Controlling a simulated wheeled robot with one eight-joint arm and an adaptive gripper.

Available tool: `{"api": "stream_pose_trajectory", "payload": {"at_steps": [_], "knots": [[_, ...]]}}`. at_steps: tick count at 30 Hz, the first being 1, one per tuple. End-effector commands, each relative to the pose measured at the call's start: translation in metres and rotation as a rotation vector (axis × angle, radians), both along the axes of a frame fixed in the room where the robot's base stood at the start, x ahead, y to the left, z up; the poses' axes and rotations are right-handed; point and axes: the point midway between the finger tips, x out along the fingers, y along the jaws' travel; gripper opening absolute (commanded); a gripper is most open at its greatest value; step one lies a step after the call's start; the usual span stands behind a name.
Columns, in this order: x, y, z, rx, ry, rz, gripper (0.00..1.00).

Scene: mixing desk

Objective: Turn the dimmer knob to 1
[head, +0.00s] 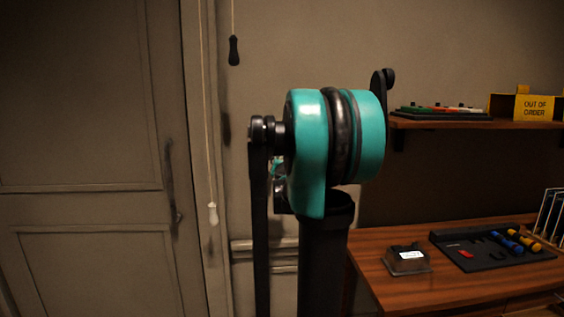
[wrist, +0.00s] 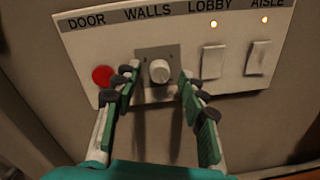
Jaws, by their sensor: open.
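The dimmer knob (wrist: 160,71) is a pale round knob on a grey square plate under the word WALLS, on a light wall panel (wrist: 150,25). My gripper (wrist: 158,80) is open, with its green-padded fingers on either side of the knob in the wrist view. There is a visible gap on both sides, and nothing is held. Whether the fingertips are level with the knob in depth I cannot tell. No pointer mark or number on the knob is readable. In the head view my arm shows, but the knob and gripper are not discernible.
A red button (wrist: 103,76) under DOOR is close to the left finger. The LOBBY switch (wrist: 213,61) and AISLE switch (wrist: 258,57) are to the right, each with a lit lamp above. In the head view, a wooden desk (head: 385,283) and shelf (head: 455,124) stand at right.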

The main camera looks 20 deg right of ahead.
Motion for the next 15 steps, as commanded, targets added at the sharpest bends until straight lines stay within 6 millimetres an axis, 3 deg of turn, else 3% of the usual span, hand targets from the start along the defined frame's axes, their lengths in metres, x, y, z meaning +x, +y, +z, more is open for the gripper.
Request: {"api": "stream_pose_trajectory", "payload": {"at_steps": [12, 15], "knots": [[0.0067, -0.0023, -0.0001, 0.0, 0.0, 0.0, 0.42], [0.0067, -0.0023, -0.0001, 0.0, 0.0, 0.0, 0.31]]}}
